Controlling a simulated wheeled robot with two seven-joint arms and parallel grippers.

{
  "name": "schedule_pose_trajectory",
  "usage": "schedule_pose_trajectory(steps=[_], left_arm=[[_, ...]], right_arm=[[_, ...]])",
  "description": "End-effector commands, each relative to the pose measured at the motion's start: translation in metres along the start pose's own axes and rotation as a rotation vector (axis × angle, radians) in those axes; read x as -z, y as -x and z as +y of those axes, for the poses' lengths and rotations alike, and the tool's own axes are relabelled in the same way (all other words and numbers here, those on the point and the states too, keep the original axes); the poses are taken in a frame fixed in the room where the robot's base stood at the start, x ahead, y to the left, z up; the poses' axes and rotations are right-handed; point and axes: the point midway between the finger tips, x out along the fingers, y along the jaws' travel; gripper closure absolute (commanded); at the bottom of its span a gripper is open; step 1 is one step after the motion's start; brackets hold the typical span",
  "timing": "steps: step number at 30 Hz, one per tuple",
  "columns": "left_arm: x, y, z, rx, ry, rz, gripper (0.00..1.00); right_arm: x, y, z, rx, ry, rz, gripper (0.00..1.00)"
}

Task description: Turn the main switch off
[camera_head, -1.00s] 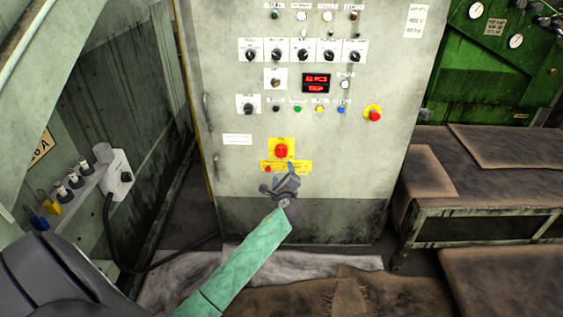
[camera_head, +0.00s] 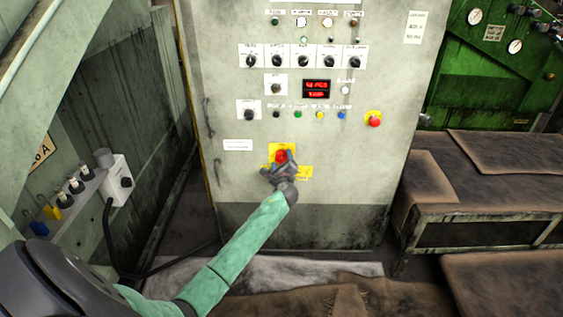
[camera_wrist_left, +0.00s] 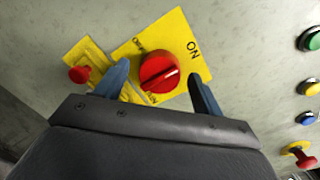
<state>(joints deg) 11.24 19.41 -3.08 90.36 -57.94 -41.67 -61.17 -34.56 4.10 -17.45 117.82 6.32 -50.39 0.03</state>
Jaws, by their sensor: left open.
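The main switch is a red rotary knob (camera_head: 281,157) on a yellow plate (camera_head: 274,149), low on the grey control cabinet. In the left wrist view the red knob (camera_wrist_left: 160,73) sits on its yellow plate (camera_wrist_left: 191,38), with "ON" readable at the plate's right corner. My left gripper (camera_head: 280,163) is at the switch. In the wrist view its two blue fingers (camera_wrist_left: 157,88) are open, one on each side of the knob, with visible gaps to it. The gripper covers the lower part of the plate in the head view. My right gripper is not in view.
A red button (camera_wrist_left: 79,74) on a yellow tag is close to the left finger. The cabinet (camera_head: 240,185) carries rows of knobs, buttons and a red emergency button (camera_head: 375,119). A padlock station (camera_head: 75,195) stands left, a brown bench (camera_head: 500,180) right.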

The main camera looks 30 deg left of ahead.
Motion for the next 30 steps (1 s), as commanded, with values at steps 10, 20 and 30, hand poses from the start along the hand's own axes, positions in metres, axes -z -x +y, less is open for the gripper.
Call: schedule_pose_trajectory(steps=[10,20,30], left_arm=[[0.000,0.000,0.000,0.000,0.000,0.000,0.63],[0.001,0.001,0.001,-0.002,0.018,0.002,0.76],[0.001,0.001,0.001,-0.014,0.195,0.014,0.76]], right_arm=[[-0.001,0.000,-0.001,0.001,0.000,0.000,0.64],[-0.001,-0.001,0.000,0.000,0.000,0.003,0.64],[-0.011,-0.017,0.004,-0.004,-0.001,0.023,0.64]])
